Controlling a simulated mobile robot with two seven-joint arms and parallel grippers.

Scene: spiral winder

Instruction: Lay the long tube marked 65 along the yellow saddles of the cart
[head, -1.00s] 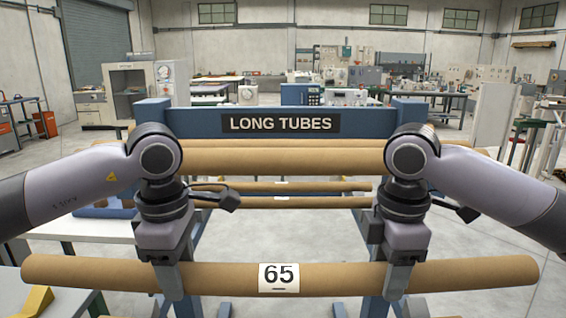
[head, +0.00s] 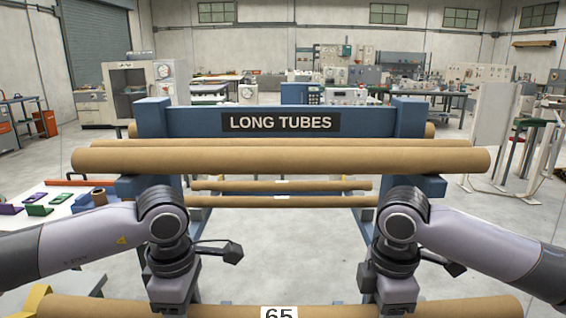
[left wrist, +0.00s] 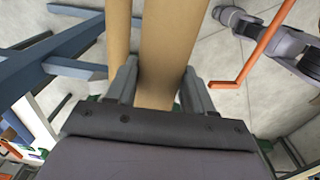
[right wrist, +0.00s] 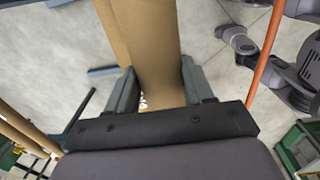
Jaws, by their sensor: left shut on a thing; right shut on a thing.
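The long tube marked 65 (head: 100,304) is brown cardboard and lies crosswise at the bottom of the head view. Its white label (head: 279,312) is partly cut off by the frame edge. My left gripper (left wrist: 155,85) is shut on the tube, left of the label, with a finger on each side. My right gripper (right wrist: 155,85) is shut on it, right of the label. Both fingertips are out of the head view. A yellow piece (head: 33,297), seemingly a cart saddle, shows at the lower left corner, beside the tube's left end.
The blue rack (head: 185,122) with the LONG TUBES sign (head: 281,122) stands ahead and holds several brown tubes (head: 290,160). A white table (head: 60,197) with small coloured parts is at left. An orange rod (left wrist: 262,45) shows beside the left gripper.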

